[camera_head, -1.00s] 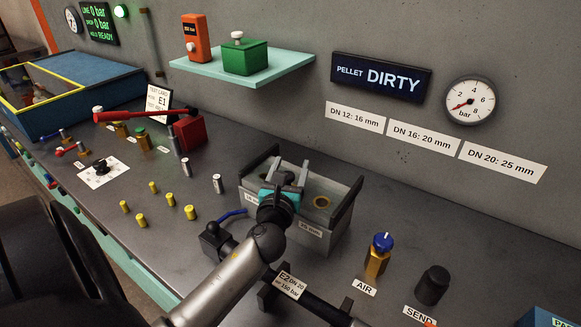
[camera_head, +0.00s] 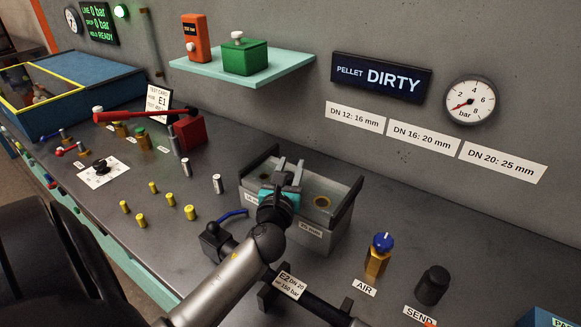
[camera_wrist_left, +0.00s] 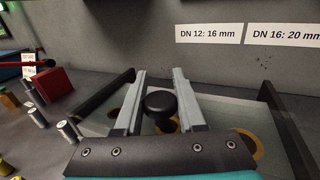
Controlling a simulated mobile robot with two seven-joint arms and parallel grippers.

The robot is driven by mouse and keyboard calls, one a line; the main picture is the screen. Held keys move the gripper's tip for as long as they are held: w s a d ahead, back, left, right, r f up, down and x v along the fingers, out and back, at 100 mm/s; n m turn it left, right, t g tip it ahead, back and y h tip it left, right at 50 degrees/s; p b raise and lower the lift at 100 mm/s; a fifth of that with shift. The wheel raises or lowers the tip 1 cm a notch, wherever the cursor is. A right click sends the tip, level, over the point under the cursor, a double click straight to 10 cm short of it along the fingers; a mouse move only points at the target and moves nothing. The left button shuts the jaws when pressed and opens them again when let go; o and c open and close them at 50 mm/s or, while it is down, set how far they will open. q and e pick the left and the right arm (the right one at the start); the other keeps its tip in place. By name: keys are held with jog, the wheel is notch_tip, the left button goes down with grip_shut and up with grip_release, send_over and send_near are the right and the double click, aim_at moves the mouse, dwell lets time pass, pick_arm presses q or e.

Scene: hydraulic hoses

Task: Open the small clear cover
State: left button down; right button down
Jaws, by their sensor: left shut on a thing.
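A grey open-topped box (camera_head: 318,235) stands on the bench, with dark side walls and brass rings inside. A small clear cover (camera_wrist_left: 236,118) appears to lie across its top as a pale see-through sheet; its edges are hard to make out. A black knob (camera_wrist_left: 160,104) stands up from the cover. My left gripper (camera_head: 288,172) is over the box, and its two grey fingers (camera_wrist_left: 162,90) are shut on the knob, one on each side. In the head view the knob is mostly hidden by the gripper. My right gripper is not in view.
A red lever handle (camera_head: 130,112) and small metal cylinders (camera_head: 217,184) stand left of the box. A blue-topped AIR valve (camera_head: 378,255) and a black SEND knob (camera_head: 433,286) are to the right. A shelf (camera_head: 290,73) hangs on the wall behind.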

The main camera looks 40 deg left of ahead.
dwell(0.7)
pick_arm(q)
jog(key=shift+w+a+p, duration=0.15)
jog(key=shift+w, duration=1.4)
jog(key=shift+w+a+p, duration=0.15)
jog(key=shift+w, duration=1.35)
jog(key=c, duration=0.5)
grip_release()
jog(key=shift+s, duration=0.1)
jog(key=v, duration=1.5)
jog(key=shift+s+r, duration=0.1)
